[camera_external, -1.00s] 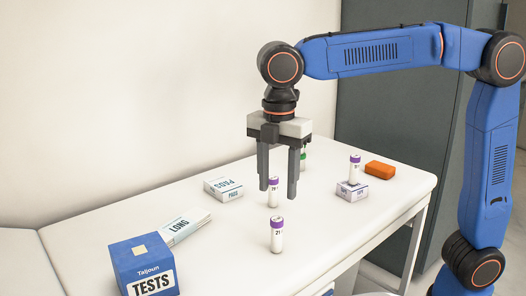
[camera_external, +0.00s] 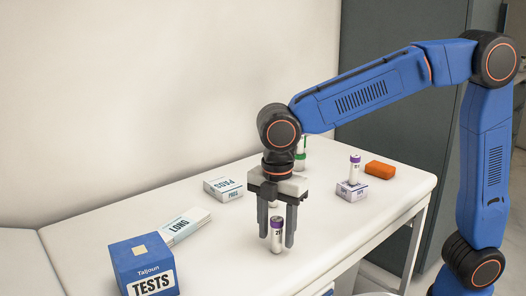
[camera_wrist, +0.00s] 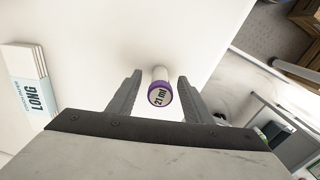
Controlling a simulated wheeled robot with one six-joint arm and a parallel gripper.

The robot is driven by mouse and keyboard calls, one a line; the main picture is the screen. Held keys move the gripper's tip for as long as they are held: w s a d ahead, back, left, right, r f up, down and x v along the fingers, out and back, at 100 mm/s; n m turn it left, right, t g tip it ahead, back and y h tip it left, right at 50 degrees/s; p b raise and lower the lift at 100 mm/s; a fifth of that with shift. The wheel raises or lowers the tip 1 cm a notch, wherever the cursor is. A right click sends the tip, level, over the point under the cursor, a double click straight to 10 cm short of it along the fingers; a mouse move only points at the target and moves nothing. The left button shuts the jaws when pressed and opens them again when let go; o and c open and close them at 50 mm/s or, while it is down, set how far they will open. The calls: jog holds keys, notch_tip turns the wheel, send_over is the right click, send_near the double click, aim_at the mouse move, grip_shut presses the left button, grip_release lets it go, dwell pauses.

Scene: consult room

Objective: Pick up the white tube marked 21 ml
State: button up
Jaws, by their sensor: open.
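The white tube marked 21 ml (camera_external: 277,244) stands upright on the white table, with a purple cap. In the wrist view the tube (camera_wrist: 160,97) shows its cap end marked "21 ml", lying between the two fingers. My gripper (camera_external: 277,238) points down over it, with one finger on each side of the tube. In the wrist view my gripper (camera_wrist: 160,76) is open, with a gap on both sides of the cap. The fingers do not visibly touch the tube.
A green-banded tube (camera_external: 300,157) stands behind my gripper. An orange block (camera_external: 380,170), PADS box (camera_external: 223,188), LONG packet (camera_external: 185,226) and blue TESTS box (camera_external: 143,263) lie around. The table's front edge is near.

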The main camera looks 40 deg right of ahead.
jog(key=shift+f, duration=0.7)
jog(key=shift+c, duration=0.7)
jog(key=c, duration=1)
